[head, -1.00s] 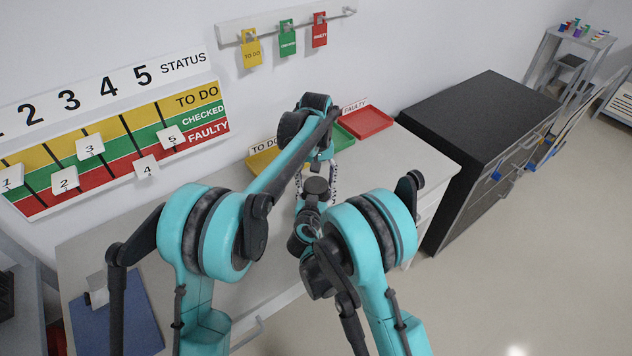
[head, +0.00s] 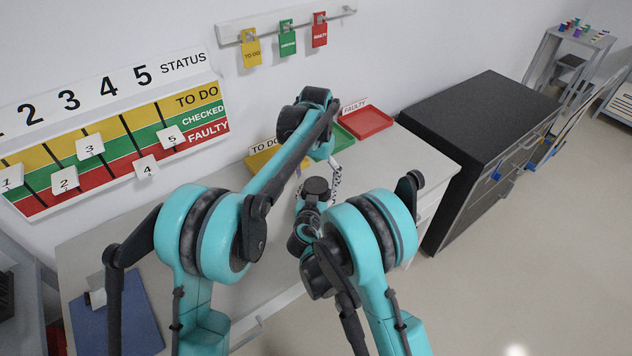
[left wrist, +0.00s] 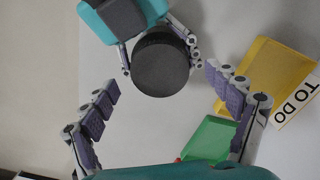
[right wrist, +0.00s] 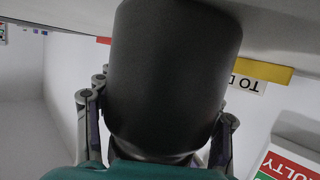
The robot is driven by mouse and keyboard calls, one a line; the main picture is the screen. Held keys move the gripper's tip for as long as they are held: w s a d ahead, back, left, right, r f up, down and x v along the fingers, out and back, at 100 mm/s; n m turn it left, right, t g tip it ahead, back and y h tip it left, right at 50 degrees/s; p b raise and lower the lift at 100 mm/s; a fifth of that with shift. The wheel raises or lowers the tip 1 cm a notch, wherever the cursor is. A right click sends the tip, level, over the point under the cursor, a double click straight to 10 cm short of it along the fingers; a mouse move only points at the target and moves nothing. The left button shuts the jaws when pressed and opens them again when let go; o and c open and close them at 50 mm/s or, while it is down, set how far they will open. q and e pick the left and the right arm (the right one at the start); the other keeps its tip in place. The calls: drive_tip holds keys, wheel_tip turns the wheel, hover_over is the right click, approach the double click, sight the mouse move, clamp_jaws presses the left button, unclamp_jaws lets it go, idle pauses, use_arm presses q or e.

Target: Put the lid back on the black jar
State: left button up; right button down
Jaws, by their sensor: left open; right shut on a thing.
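The black jar (right wrist: 172,75) stands large and close in the right wrist view, between the fingers of my right gripper (left wrist: 161,54), which is shut on it. In the left wrist view it is seen from its end, with a round dark top whose ribbed edge looks like the lid (left wrist: 162,68) in place. No separate lid shows elsewhere. My left gripper (left wrist: 161,80) is open, its fingers spread wide on either side of the top and apart from it. In the head view, my arms largely hide the jar and the left gripper (head: 333,178).
A yellow TO DO tray (head: 262,160), a green tray (head: 342,138) and a red FAULTY tray (head: 366,122) stand along the wall on the grey bench (head: 415,165). A blue clipboard (head: 125,315) lies at the left. A dark cabinet (head: 470,115) adjoins the bench's right end.

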use_arm(q)
drive_tip(key=shift+r, duration=1.5)
drive_tip(key=shift+c, duration=0.3)
drive_tip(key=r+n, duration=0.1)
drive_tip(key=n, duration=0.2)
drive_tip(key=shift+r+n, duration=0.3)
drive_tip(key=shift+r, duration=0.05)
drive_tip(key=r+n, duration=0.1)
drive_tip(key=n, duration=0.3)
drive_tip(key=shift+r, duration=0.4)
drive_tip(key=shift+f, duration=0.1)
drive_tip(key=shift+f, duration=3.95)
drive_tip(key=shift+c, duration=0.4)
